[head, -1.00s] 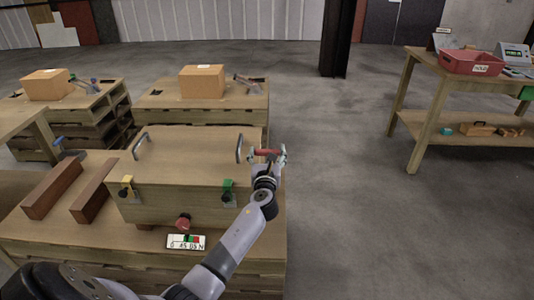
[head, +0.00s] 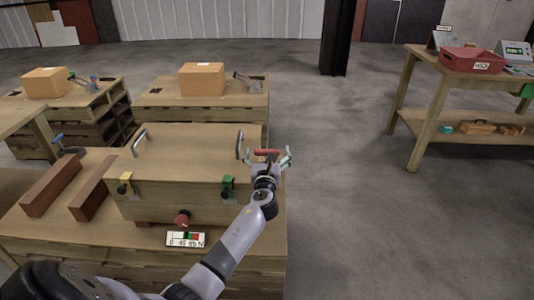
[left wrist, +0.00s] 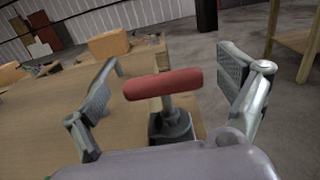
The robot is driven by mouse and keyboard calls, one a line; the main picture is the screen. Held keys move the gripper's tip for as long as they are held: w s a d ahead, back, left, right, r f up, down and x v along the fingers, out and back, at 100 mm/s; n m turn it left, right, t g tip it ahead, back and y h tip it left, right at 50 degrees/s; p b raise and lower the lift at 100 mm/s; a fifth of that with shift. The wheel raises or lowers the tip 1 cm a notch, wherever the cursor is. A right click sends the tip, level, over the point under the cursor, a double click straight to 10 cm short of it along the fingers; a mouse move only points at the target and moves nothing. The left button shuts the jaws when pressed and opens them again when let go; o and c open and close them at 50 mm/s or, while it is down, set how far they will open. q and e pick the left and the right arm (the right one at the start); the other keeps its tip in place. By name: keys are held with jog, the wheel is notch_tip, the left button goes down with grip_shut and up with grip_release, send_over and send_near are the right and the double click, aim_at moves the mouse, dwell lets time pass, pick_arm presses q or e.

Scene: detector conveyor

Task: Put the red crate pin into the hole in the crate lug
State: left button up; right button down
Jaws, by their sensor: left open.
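The red crate pin has a red bar handle (head: 267,152) at the right end of the wooden crate (head: 180,205). In the left wrist view, the red handle (left wrist: 163,84) tops a grey shaft standing in a dark grey fitting (left wrist: 172,127), which looks like the crate lug. The hole itself is hidden, so how deep the shaft sits cannot be told. My left gripper (head: 270,158) is open, with one finger on each side of the handle; in the left wrist view (left wrist: 168,90) both fingers stand clear of it. My right gripper is not in view.
The crate has two metal handles, a yellow latch (head: 125,184) and a green latch (head: 228,186). Brown bars (head: 52,188) lie left. Floor to the right is clear before a bench with a red tray (head: 470,62).

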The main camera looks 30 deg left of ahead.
pick_arm(q)
jog(key=v, duration=1.2)
dwell(0.5)
jog(key=s+d+f+n+g+h, duration=0.2)
jog(key=s+f+n, duration=0.25)
jog(key=f, duration=0.75)
jog(key=s+d+f+n+g+h, duration=0.25)
jog(key=s+f, duration=0.25)
jog(key=f, duration=0.7)
jog(key=s+d+f+n+g+h, duration=0.25)
jog(key=s+f+n, duration=0.2)
jog(key=f, duration=0.75)
jog(key=s+d+f+n+g+h, duration=0.1)
jog(key=s+f+n, duration=0.4)
jog(key=s, duration=0.7)
jog(key=s+d+f+n+g+p, duration=0.1)
jog(key=s+f+n, duration=0.4)
jog(key=s, duration=0.7)
jog(key=s+d+f+n+g+h, duration=0.1)
jog(key=s+d+f+n+g, duration=0.2)
jog(key=s+f+n+g, duration=0.2)
jog(key=s+f, duration=0.3)
jog(key=s, duration=0.4)
jog(key=shift+f+h, duration=0.15)
jog(key=shift+h, duration=0.15)
